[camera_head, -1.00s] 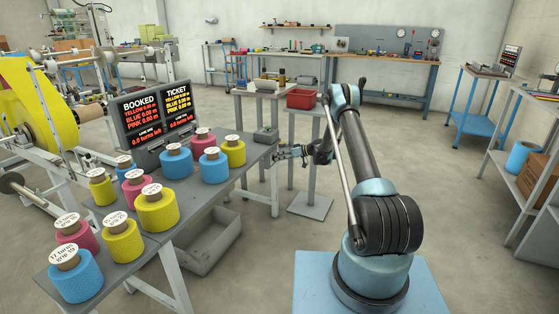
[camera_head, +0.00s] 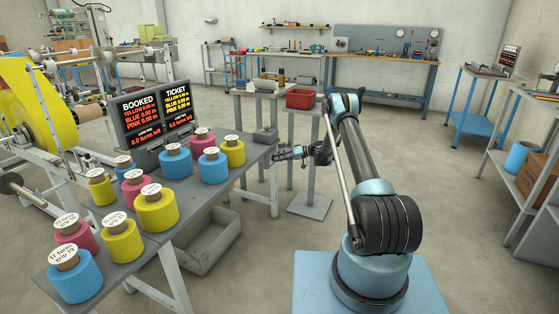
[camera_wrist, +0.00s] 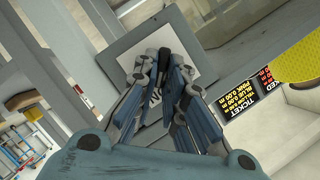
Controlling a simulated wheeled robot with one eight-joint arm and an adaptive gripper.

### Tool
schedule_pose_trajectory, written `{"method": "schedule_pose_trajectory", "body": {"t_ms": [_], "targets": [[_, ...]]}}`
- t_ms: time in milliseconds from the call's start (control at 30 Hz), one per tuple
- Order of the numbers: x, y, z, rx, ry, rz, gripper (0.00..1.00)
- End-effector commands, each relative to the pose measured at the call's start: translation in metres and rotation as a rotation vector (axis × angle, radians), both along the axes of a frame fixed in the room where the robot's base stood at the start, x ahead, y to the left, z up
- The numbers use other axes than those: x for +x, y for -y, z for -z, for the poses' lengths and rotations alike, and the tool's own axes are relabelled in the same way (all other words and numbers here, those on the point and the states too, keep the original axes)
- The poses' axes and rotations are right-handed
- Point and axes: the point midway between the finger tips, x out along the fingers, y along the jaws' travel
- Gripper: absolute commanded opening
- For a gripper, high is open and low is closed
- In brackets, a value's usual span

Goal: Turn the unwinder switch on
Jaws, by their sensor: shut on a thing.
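My gripper (camera_head: 278,154) is at the far right end of the roll table in the head view. In the wrist view its fingers (camera_wrist: 166,62) are close together over a grey square panel (camera_wrist: 121,48) with a white face and dark marks. I take this panel to be the unwinder switch. Which way the switch is turned cannot be seen. The unwinder machine, with a large yellow roll (camera_head: 62,105), stands at the left.
The table (camera_head: 196,216) carries several yellow, pink and blue rolls and a display board (camera_head: 137,130) reading BOOKED and TICKET. A red bin (camera_head: 300,98) stands behind my gripper.

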Motion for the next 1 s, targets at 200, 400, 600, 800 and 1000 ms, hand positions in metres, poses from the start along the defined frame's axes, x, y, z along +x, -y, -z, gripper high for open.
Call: {"method": "schedule_pose_trajectory", "body": {"t_ms": [200,400,600,800,1000], "targets": [[0.003,0.003,0.000,-0.001,0.002,0.010,0.20],[0.002,0.001,0.000,0.000,0.001,0.005,0.31],[0.001,0.002,0.000,0.000,0.001,0.004,0.31],[0.001,0.019,-0.005,0.000,0.001,0.006,0.31],[-0.001,0.056,-0.015,0.000,0.000,0.007,0.31]]}}
